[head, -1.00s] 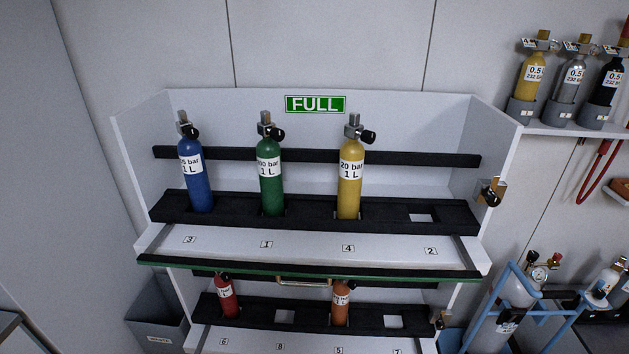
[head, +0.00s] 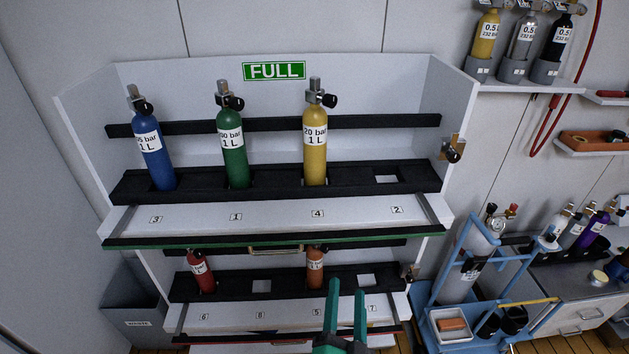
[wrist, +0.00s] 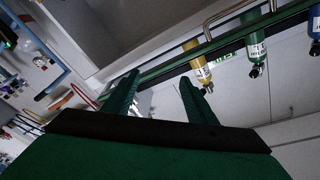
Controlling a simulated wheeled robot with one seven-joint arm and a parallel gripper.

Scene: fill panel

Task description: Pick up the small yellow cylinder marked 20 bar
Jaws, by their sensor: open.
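The yellow cylinder (head: 315,150), labelled 20 bar 1 L, stands upright in the upper rack above the number 4. It has a metal valve and a black knob on top. It also shows in the wrist view (wrist: 201,66), tilted by the camera angle, beyond the fingers. My gripper (head: 346,292) shows at the bottom of the head view, with two green fingers apart and nothing between them. In the picture it is below the yellow cylinder, in front of the lower shelf. The fingers (wrist: 160,82) are also apart and empty in the wrist view.
A green cylinder (head: 233,150) and a blue cylinder (head: 153,153) stand left of the yellow one. Slot 2 (head: 387,179) is empty. A green-edged lip (head: 270,239) runs along the upper shelf. Red (head: 200,271) and orange (head: 315,268) cylinders stand below. A blue trolley (head: 470,270) is right.

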